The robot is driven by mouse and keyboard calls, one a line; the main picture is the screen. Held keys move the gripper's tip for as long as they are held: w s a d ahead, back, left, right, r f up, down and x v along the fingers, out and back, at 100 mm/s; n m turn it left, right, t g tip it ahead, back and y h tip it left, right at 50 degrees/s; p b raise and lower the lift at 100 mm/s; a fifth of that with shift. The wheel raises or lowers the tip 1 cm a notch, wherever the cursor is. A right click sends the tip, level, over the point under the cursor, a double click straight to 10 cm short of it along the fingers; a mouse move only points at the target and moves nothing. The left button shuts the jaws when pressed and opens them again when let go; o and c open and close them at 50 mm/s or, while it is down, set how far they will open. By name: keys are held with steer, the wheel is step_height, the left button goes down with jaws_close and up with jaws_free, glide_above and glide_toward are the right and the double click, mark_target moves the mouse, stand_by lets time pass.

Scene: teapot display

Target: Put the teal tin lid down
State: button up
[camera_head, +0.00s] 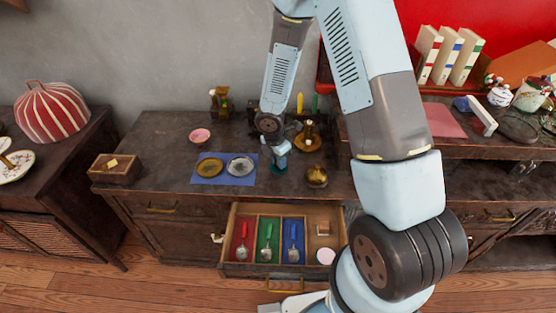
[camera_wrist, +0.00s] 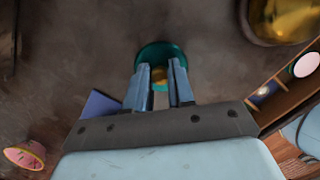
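The teal tin lid (camera_wrist: 172,48) is a round teal disc with a small gold knob, seen between my fingertips in the wrist view. In the head view a sliver of the lid (camera_head: 279,169) shows below my gripper (camera_head: 276,152), over the dark cabinet top, right of the blue mat. My gripper (camera_wrist: 160,78) points down, its two fingers closed in on either side of the knob. The fingers hide part of the lid. I cannot tell whether the lid touches the cabinet top.
The blue mat (camera_head: 222,181) bears a gold dish (camera_head: 209,167) and a silver dish (camera_head: 240,166). A pink bowl (camera_head: 200,136) stands behind it. A round brass pot (camera_head: 316,176) stands close right of the lid. An open drawer (camera_head: 282,270) with colored scoops juts out below.

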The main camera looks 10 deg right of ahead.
steer(key=o, duration=0.4)
steer(key=shift+r, duration=0.1)
step_height(320, 180, up, 12)
steer(key=s+a, duration=0.1)
step_height(320, 180, up, 9)
steer(key=m+t, duration=0.1)
steer(key=m, duration=0.4)
glide_above(275, 169)
steer(key=s+d, duration=0.1)
steer(key=d, duration=0.4)
steer(key=s+d+r+m, duration=0.5)
steer(key=r+m, duration=0.2)
steer(key=r, duration=0.3)
steer(key=s+d+r+m+t, duration=0.1)
steer(key=s+r+m, duration=0.3)
steer(key=s, duration=0.1)
steer(key=s+d+r+m+t+y, duration=0.1)
steer(key=s+r+m, duration=0.3)
steer(key=s, duration=0.2)
steer(key=s+d+r+m+t, duration=0.1)
steer(key=s+d+r+m, duration=0.1)
steer(key=s+r+m, duration=0.2)
steer(key=shift+s+d+r+m+t+y, duration=0.1)
steer(key=shift+s+r+m+t+y, duration=0.1)
steer(key=shift+s, duration=0.2)
steer(key=shift+s+r+m+t+y, duration=0.1)
steer(key=shift+s+m, duration=0.1)
steer(key=shift+s, duration=0.15)
